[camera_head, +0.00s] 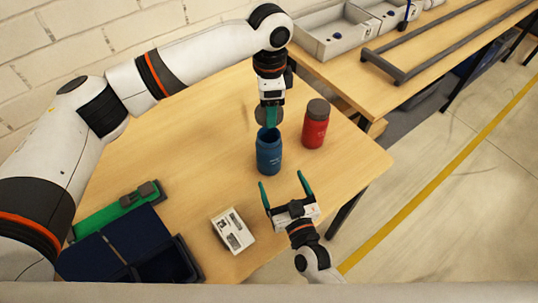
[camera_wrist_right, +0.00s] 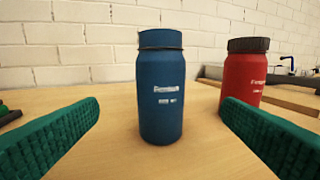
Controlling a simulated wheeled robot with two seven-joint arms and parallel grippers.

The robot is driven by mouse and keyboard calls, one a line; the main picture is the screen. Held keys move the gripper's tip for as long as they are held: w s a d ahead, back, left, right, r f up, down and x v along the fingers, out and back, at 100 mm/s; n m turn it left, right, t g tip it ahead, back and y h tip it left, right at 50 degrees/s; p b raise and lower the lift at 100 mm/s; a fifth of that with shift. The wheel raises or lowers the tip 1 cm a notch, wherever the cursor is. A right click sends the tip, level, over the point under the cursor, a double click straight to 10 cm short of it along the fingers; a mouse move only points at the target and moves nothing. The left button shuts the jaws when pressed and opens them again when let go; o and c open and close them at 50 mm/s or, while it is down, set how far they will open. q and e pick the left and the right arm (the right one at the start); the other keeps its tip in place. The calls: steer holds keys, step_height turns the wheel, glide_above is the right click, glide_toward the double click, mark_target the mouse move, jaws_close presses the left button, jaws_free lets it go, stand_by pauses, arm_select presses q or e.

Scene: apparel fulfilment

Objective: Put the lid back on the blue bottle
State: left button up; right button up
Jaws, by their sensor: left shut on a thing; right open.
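The blue bottle (camera_head: 269,153) stands upright and open on the wooden table in the head view. It is also in the middle of the right wrist view (camera_wrist_right: 161,95), between the fingers but apart from them. The grey round lid (camera_head: 268,115) is held by my left gripper (camera_head: 271,112), which is shut on it just behind and above the bottle's mouth in the head view. The lid is apart from or near the rim; the exact gap is unclear. My right gripper (camera_head: 287,190) is open and empty in front of the bottle, its fingers pointing toward it.
A red bottle (camera_head: 315,124) with a dark lid stands right of the blue one. A white box (camera_head: 233,231) and a dark blue case (camera_head: 117,245) lie at the front left. Grey bins (camera_head: 331,42) stand on the far table. The table's left middle is clear.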

mark_target(266, 141)
steer(key=shift+w, duration=0.1)
stand_by(0.3)
steer(key=x, duration=1.2)
steer(key=shift+r, duration=0.1)
steer(key=c, duration=1.5)
arm_select(q)
steer(key=shift+f, duration=2.45)
